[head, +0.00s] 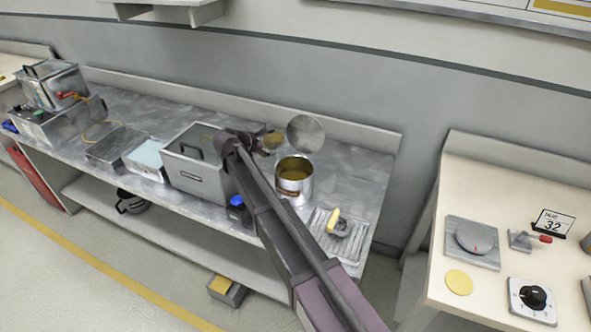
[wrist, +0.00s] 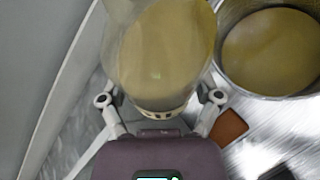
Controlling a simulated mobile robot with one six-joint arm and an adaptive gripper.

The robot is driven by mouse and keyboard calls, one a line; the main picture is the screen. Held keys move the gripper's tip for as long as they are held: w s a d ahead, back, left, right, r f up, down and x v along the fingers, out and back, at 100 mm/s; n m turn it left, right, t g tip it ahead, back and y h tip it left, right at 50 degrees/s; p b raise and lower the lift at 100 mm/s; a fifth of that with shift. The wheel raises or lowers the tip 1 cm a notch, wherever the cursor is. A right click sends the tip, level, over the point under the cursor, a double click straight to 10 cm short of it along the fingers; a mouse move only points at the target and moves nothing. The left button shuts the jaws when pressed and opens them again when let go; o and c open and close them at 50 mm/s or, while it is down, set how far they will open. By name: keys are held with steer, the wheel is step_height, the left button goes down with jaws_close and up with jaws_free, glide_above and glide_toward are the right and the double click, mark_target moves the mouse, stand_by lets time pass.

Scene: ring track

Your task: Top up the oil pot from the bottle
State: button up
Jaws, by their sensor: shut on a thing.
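The oil pot (head: 294,182) is an open metal pot on the grey bench, with yellow-brown oil inside. It also shows at the upper right of the wrist view (wrist: 226,82). My gripper (wrist: 160,100) is shut on a clear bottle (wrist: 165,45) with yellowish oil in it. In the head view my gripper (head: 252,141) is behind and left of the pot, and a small part of the bottle (head: 273,139) shows beside it. The bottle is apart from the pot in the wrist view. I cannot tell its exact tilt or see any stream of oil.
A round grey disc (head: 305,133) shows behind the pot. A grey metal box (head: 197,180) stands left, with a blue-capped container (head: 238,210) in front. A ribbed tray (head: 322,238) with a yellow-handled item (head: 333,218) lies right. A cream bench (head: 430,270) stands beyond a gap.

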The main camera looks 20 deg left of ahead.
mark_target(265, 136)
steer(key=shift+s+d+m, duration=0.1)
steer(key=shift+d+m, duration=0.1)
steer(key=shift+m, duration=0.1)
steer(key=shift+a+f+y, duration=0.1)
steer(key=shift+y, duration=0.2)
steer(key=shift+a+f+m+y+b, duration=0.1)
steer(key=shift+f+m+y+b, duration=0.2)
steer(key=shift+m+b, duration=0.1)
stand_by(0.3)
steer(key=shift+m+t+y, duration=0.5)
steer(key=shift+w+a+r+p, duration=0.1)
steer(key=shift+a+r+p, duration=0.05)
steer(key=shift+r+p, duration=0.9)
steer(key=shift+w+a+r+p, duration=0.1)
steer(key=shift+a+r+p, duration=0.05)
steer(key=shift+r+p, duration=0.9)
steer(key=shift+w+a+r+m+y+p, duration=0.1)
steer(key=shift+a+r+m+y+p, duration=0.2)
steer(key=shift+r+m+y, duration=0.3)
steer(key=shift+m+t+y+b, duration=0.4)
stand_by(1.3)
steer(key=shift+d+f+m+b, duration=0.25)
steer(key=shift+f+m+b, duration=0.05)
steer(key=shift+f+b, duration=0.55)
stand_by(0.5)
steer(key=shift+r, duration=0.1)
